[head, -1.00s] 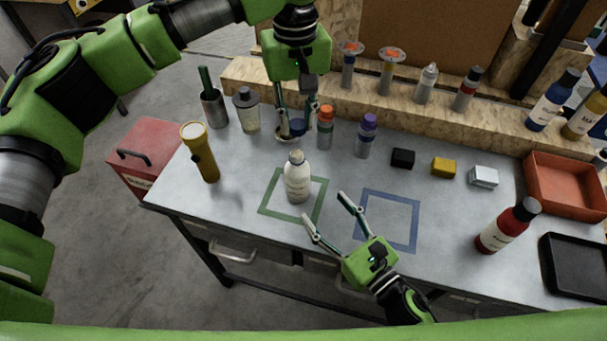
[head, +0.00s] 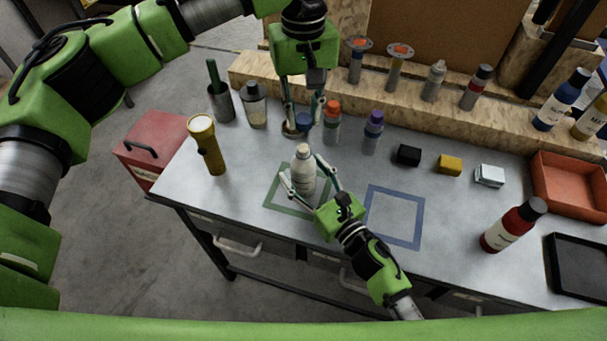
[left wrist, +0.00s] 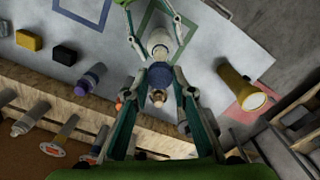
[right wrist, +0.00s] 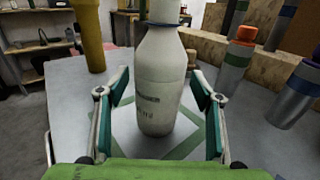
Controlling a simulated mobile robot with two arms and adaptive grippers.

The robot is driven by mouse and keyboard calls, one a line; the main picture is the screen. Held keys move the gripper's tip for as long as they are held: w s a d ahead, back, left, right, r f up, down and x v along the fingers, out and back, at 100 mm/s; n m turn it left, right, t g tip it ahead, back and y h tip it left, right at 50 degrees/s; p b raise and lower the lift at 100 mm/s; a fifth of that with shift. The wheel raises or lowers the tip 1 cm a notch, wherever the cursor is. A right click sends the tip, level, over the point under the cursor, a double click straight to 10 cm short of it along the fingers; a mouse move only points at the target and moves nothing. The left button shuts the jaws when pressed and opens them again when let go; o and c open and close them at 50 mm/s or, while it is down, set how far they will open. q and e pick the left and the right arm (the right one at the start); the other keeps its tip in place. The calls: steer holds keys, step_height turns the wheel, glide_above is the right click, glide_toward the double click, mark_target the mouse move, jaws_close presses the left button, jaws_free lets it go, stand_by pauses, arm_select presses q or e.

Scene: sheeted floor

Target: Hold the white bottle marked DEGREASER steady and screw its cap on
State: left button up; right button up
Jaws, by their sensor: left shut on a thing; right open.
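The white bottle (head: 304,178) stands upright in the green square outline (head: 275,206); its printed label (right wrist: 150,97) is hard to read. My right gripper (head: 304,173) is open, low at the bottle, one finger on each side. In the right wrist view the fingers (right wrist: 160,97) show gaps to the bottle. My left gripper (head: 304,112) is shut on the blue cap (head: 304,121), behind the bottle and apart from it. The left wrist view also shows the cap (left wrist: 160,75) between the fingertips, with the bottle (left wrist: 158,42) beyond.
A yellow flashlight (head: 208,150) stands left of the bottle. An orange-capped bottle (head: 332,128) and a purple-capped bottle (head: 372,137) stand close to my left gripper. The blue square outline (head: 419,222) at right is empty. A red bottle (head: 508,230) stands further right.

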arm_select(q)
steer(key=shift+s, duration=0.1)
arm_select(e)
steer(key=shift+w+a, duration=0.2)
steer(key=c, duration=1.7)
arm_select(q)
glide_above(303, 148)
steer(key=shift+f, duration=2.45)
steer(key=shift+f, duration=0.9)
steer(key=shift+f, duration=0.6)
arm_select(e)
jaws_close()
